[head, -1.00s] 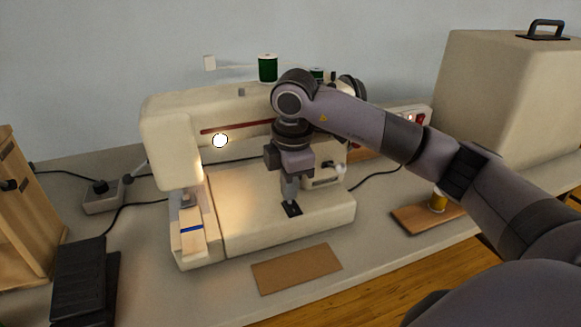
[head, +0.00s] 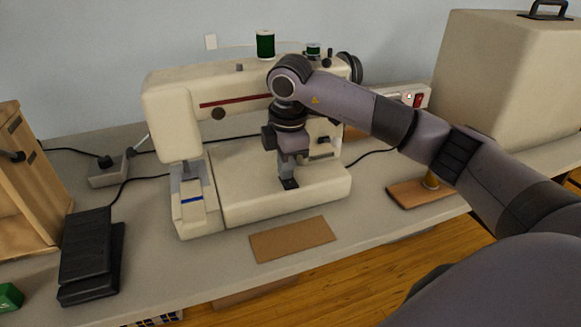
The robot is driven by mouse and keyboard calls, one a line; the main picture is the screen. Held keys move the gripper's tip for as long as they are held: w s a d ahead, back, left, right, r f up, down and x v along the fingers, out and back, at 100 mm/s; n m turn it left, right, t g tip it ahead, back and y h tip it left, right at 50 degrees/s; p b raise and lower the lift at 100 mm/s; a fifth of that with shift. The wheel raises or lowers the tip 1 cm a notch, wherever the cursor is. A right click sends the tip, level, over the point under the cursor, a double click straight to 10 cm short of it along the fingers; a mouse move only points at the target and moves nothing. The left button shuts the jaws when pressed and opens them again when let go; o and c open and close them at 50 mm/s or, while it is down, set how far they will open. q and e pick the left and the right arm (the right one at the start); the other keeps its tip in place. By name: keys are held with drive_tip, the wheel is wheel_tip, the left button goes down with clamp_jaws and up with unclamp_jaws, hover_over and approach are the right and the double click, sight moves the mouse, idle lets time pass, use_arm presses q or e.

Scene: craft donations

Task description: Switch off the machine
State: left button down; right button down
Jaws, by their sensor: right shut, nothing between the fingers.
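The machine is a cream sewing machine (head: 255,205) on the grey table in the head view. The round spot on its arm (head: 218,114) is dark, and no warm glow falls on its bed. My right gripper (head: 289,184) is shut and empty, pointing down in front of the machine's right column. I cannot tell whether it touches the machine. My right wrist and forearm hide part of the column and its controls. A power strip (head: 424,91) with a red switch (head: 419,100) lies behind my forearm. My left gripper is not in view.
A black foot pedal (head: 86,252) and a grey cable box (head: 108,172) stand to the left. A brown card (head: 292,239) lies in front of the machine. A large beige case (head: 500,80) stands at the right. Green thread (head: 265,44) stands on top of the machine.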

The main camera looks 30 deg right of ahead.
drive_tip(key=shift+w+f, duration=0.1)
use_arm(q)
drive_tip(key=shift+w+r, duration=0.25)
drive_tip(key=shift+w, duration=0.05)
use_arm(e)
drive_tip(key=shift+s+a, duration=0.15)
drive_tip(key=shift+s, duration=0.55)
